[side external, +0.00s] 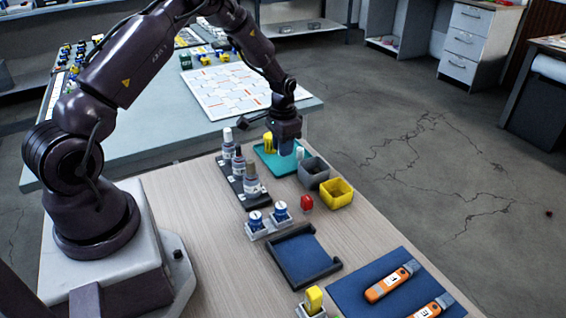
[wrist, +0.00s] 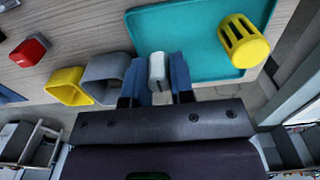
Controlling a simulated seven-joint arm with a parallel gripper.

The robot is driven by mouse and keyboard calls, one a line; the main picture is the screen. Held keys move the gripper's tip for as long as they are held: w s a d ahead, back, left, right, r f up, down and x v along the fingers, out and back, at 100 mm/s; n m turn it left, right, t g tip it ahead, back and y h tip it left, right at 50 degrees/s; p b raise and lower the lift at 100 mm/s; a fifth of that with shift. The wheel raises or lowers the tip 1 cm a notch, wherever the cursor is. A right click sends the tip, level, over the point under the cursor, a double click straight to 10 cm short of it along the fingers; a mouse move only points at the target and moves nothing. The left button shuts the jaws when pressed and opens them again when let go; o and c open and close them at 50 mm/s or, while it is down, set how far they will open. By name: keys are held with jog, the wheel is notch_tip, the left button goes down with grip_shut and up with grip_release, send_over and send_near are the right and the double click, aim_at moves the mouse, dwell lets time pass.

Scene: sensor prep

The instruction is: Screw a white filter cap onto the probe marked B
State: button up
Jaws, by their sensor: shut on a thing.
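My gripper (side external: 292,152) is at the teal tray at the back of the bench. In the wrist view my gripper (wrist: 158,80) is shut on a white filter cap (wrist: 158,65), held between its blue fingers near the tray's edge. The white cap also shows beside the fingers in the side view (side external: 300,153). Two orange probes, one farther back (side external: 392,283) and one nearer (side external: 434,308), lie on a blue mat (side external: 350,293) at the front right, far from my gripper. Their labels are too small to read surely, so I cannot tell which is B.
The teal tray (wrist: 185,45) carries a yellow slotted cap (wrist: 243,40). A grey bin (side external: 313,172) and a yellow bin (side external: 337,193) stand close by. A red object (side external: 306,202), bottles in a dark rack (side external: 238,185) and a dark-rimmed blue tray (side external: 304,256) lie nearer the front.

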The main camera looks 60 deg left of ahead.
jog(key=shift+a+r, duration=0.2)
jog(key=shift+a, duration=0.05)
jog(key=s+a+r, duration=0.3)
jog(key=r, duration=0.3)
notch_tip(320, 180, up, 3)
send_over(238, 146)
jog(key=shift+w+a, duration=0.1)
jog(key=shift+f, duration=1.5)
jog(key=shift+f, duration=1.55)
dwell(0.6)
